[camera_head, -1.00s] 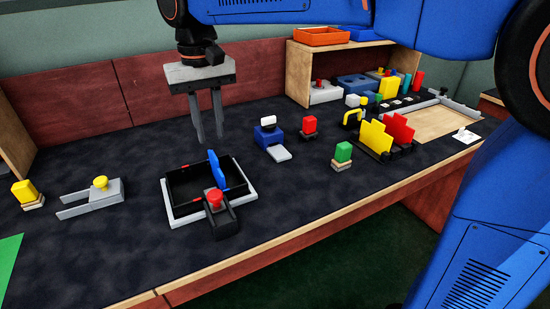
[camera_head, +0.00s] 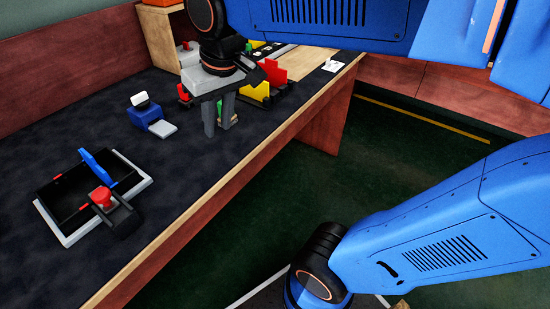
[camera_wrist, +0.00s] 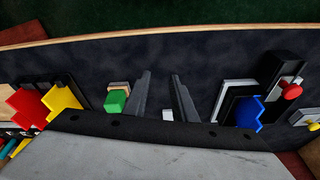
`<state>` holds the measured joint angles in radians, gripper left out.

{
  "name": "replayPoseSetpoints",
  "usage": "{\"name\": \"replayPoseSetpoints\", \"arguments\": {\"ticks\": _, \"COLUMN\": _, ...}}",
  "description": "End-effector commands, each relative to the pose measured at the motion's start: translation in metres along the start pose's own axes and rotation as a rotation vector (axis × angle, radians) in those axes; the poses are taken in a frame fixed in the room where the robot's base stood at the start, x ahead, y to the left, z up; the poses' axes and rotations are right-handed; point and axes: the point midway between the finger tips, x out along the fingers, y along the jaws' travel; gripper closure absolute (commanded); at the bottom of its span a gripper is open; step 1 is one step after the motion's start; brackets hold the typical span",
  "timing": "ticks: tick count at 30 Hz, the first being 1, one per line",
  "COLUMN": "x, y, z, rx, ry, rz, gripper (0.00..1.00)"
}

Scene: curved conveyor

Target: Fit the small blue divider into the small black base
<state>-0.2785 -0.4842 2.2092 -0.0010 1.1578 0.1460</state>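The small blue divider (camera_head: 98,168) stands in the small black base (camera_head: 47,190), a black tray with a pale frame at left. It rises above the rim and looks tilted; I cannot tell whether it is fully seated. In the wrist view, the divider (camera_wrist: 248,114) and the base (camera_wrist: 226,101) are right of my fingers. My gripper (camera_head: 218,120) is open and empty, with two grey fingers pointing down. It is well to the right of the base, near a green block; the block (camera_wrist: 116,101) shows beside one finger in the wrist view.
A black piece with a red knob (camera_head: 102,197) sits on the base's near edge. A blue-and-grey device with a white top (camera_head: 146,116) stands between base and gripper. Red and yellow stepped plates (camera_head: 262,87) stand beyond the gripper. The bench's wooden front edge (camera_head: 190,207) runs close by.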

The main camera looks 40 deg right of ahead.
Motion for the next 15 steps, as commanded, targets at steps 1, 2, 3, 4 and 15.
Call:
{"name": "replayPoseSetpoints", "arguments": {"ticks": 1, "x": 0.004, "y": 0.014, "z": 0.016, "rx": 0.021, "ry": 0.020, "rz": 0.007, "gripper": 0.75}}
{"name": "replayPoseSetpoints", "arguments": {"ticks": 2, "x": 0.008, "y": 0.021, "z": 0.025, "rx": 0.030, "ry": 0.032, "rz": 0.011, "gripper": 0.75}}
{"name": "replayPoseSetpoints", "arguments": {"ticks": 3, "x": 0.013, "y": 0.030, "z": 0.036, "rx": 0.040, "ry": 0.046, "rz": 0.017, "gripper": 0.75}}
{"name": "replayPoseSetpoints", "arguments": {"ticks": 4, "x": 0.017, "y": 0.036, "z": 0.045, "rx": 0.049, "ry": 0.058, "rz": 0.022, "gripper": 0.75}}
{"name": "replayPoseSetpoints", "arguments": {"ticks": 15, "x": 0.056, "y": 0.077, "z": 0.119, "rx": 0.112, "ry": 0.153, "rz": 0.075, "gripper": 0.75}}
